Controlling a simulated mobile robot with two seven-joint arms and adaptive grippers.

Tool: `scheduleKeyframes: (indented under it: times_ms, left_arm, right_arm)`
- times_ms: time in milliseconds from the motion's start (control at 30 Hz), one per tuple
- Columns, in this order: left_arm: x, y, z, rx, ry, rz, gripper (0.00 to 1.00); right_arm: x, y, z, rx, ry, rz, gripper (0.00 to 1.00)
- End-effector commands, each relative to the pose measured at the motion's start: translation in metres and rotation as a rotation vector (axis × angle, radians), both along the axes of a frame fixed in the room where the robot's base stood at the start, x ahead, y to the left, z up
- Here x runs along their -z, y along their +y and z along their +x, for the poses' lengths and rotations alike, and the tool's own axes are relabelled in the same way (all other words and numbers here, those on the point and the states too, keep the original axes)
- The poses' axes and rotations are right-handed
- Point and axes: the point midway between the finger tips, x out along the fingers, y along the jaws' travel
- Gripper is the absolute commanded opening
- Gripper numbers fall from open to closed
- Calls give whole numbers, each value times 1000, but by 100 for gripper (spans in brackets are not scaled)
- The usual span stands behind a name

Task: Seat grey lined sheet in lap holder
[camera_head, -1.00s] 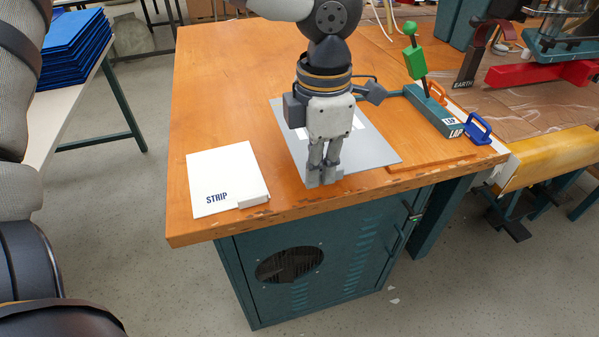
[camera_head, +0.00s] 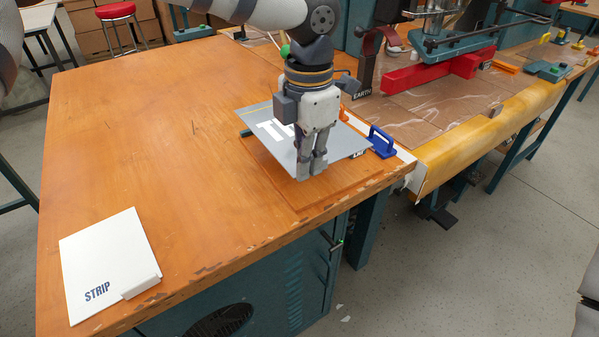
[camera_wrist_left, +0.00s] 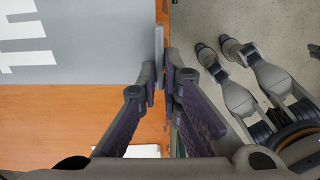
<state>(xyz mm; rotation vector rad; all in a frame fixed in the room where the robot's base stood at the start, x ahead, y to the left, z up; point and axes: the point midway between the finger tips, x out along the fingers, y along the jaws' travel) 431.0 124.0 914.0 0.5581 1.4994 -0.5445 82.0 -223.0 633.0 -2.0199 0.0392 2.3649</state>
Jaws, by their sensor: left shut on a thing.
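The grey sheet (camera_head: 340,142) with white stripes is held tilted above the table by its near edge. It fills the upper left of the left wrist view (camera_wrist_left: 80,55). My left gripper (camera_head: 311,170) is shut on that edge, fingers pointing down. The lap holder is mostly hidden behind the sheet and gripper. Its blue handle (camera_head: 381,142) shows right of the sheet. I cannot tell whether sheet and holder touch. My right gripper (camera_wrist_left: 218,48) shows over the floor in the left wrist view, its fingers apart and empty.
A white board marked STRIP (camera_head: 105,262) lies at the table's front left. The wooden table (camera_head: 150,130) is bare between it and the sheet. A red-based machine (camera_head: 430,72) stands at the back right, behind a yellow padded edge (camera_head: 490,122).

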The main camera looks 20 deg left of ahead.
Motion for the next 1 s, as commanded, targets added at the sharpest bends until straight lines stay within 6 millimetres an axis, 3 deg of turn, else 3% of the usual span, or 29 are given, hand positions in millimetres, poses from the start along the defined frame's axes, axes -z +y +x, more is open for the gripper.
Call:
scheduleKeyframes:
  times_ms: [200, 600, 1000]
  left_arm:
    - [2, 1, 10, 3, -7, 2, 0]
    - [-3, 1, 9, 12, -31, 23, 0]
    - [54, 1, 8, 11, -20, 24, 0]
  right_arm:
    - [0, 0, -1, 0, 2, 0, 40]
    - [-7, 0, 7, 0, -27, 0, 40]
    - [-1, 0, 0, 0, -2, 0, 40]
